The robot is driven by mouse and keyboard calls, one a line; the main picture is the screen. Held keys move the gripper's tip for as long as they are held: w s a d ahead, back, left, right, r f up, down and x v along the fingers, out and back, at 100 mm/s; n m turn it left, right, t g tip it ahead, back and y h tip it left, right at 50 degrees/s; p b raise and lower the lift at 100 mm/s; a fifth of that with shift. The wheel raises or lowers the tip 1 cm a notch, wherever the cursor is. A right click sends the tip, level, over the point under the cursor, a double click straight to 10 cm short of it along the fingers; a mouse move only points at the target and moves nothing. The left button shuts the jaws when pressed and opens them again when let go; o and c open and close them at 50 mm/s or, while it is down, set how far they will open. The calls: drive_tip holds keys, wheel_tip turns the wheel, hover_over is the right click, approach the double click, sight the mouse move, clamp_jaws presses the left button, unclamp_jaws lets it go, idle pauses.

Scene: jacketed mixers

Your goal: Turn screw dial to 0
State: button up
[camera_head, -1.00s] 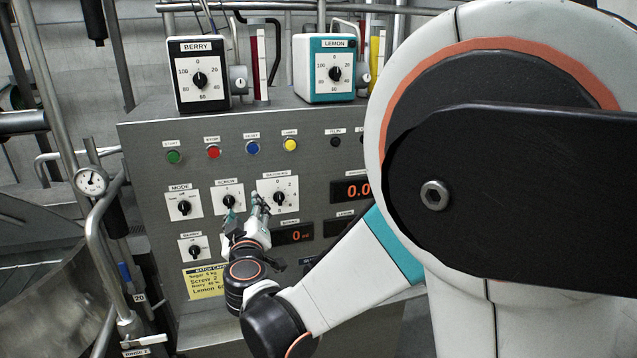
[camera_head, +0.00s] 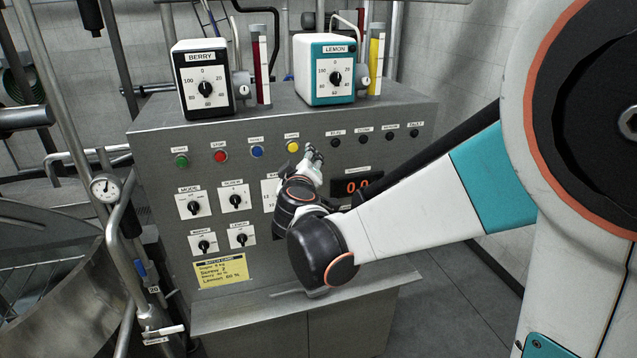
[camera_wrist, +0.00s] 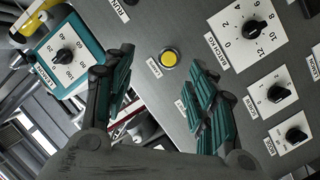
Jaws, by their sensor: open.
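The screw dial (camera_head: 235,201) is a black knob on a white plate on the grey panel, right of the mode dial. It also shows at the right of the wrist view (camera_wrist: 277,93). Its pointer is too small to read surely. My gripper (camera_head: 312,153) is apart from the dial, up and to its right, near the yellow button. In the wrist view its teal-padded fingers (camera_wrist: 165,85) are spread, with nothing between them.
The batch dial (camera_wrist: 255,30) neighbours the screw dial and is partly hidden by my arm in the head view. The mode dial (camera_head: 194,205), berry dial (camera_head: 204,246) and lemon dial (camera_head: 241,239) are close by. The yellow button (camera_wrist: 168,58) sits above.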

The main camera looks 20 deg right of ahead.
drive_tip(key=s+d+f+m+g+b, duration=0.2)
drive_tip(key=s+d+f+b, duration=0.2)
drive_tip(key=s+f+b, duration=0.2)
drive_tip(key=shift+s+d+g+b, duration=0.3)
drive_tip(key=shift+d, duration=0.1)
drive_tip(key=s+a+f+m+g+y+b, duration=0.2)
drive_tip(key=s+f+g+b, duration=0.4)
drive_tip(key=s+f+b, duration=1.5)
drive_tip(key=s+f+m+y, duration=0.1)
drive_tip(key=s+f+y, duration=0.1)
drive_tip(key=s+f, duration=0.3)
wheel_tip(320, 180, down, 4)
drive_tip(key=shift+r+y+b, duration=0.2)
drive_tip(key=shift+y+b, duration=0.1)
drive_tip(key=shift+y, duration=0.1)
drive_tip(key=shift+s, duration=0.1)
